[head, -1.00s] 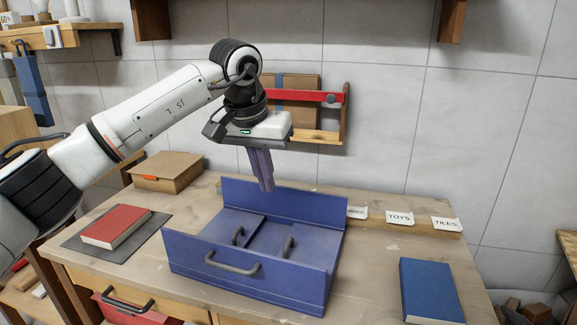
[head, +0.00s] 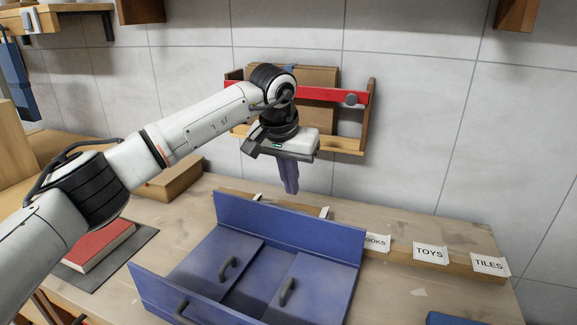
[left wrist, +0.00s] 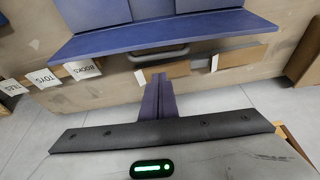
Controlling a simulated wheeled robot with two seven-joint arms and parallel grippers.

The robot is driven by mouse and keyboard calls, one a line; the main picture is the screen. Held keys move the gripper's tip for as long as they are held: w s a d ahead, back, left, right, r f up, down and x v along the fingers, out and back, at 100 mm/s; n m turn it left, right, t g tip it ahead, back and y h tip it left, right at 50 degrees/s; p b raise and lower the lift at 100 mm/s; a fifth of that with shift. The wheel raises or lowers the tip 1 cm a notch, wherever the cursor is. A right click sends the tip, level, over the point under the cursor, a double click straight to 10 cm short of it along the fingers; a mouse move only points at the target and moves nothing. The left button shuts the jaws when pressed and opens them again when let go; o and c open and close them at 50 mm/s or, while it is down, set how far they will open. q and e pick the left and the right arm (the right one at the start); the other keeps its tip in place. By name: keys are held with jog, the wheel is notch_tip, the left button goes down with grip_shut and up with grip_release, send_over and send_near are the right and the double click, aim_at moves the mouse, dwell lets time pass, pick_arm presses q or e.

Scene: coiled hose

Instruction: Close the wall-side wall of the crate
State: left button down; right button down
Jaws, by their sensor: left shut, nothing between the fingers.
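The blue crate (head: 338,304) stands on the wooden table. Its wall-side wall (head: 285,232) stands upright along the back. Its near wall (head: 185,299) also stands. Two panels with dark handles (head: 228,267) lie flat between them. My left gripper (head: 289,190) points down, shut and empty, above and apparently beyond the wall-side wall's top edge. In the left wrist view, the shut fingers (left wrist: 158,95) are on the room-wall side of that wall (left wrist: 165,32), apart from it in the picture. A grey handle (left wrist: 158,54) shows on its outer side. My right gripper is not in view.
A wooden strip with labels, one reading TOYS (head: 430,252), runs behind the crate. A rack with a red bar (head: 320,95) hangs on the tiled wall behind my gripper. A red book (head: 100,245) lies at left; a blue book (head: 455,319) is partly visible at right.

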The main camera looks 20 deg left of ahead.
aim_at(286, 220)
pick_arm(q)
jog(key=shift+s+a+f, duration=0.1)
jog(key=shift+s+f, duration=0.4)
jog(key=shift+s, duration=0.3)
jog(key=shift+s+a+f, duration=0.1)
jog(key=shift+s+f, duration=0.35)
jog(key=shift+s, duration=0.35)
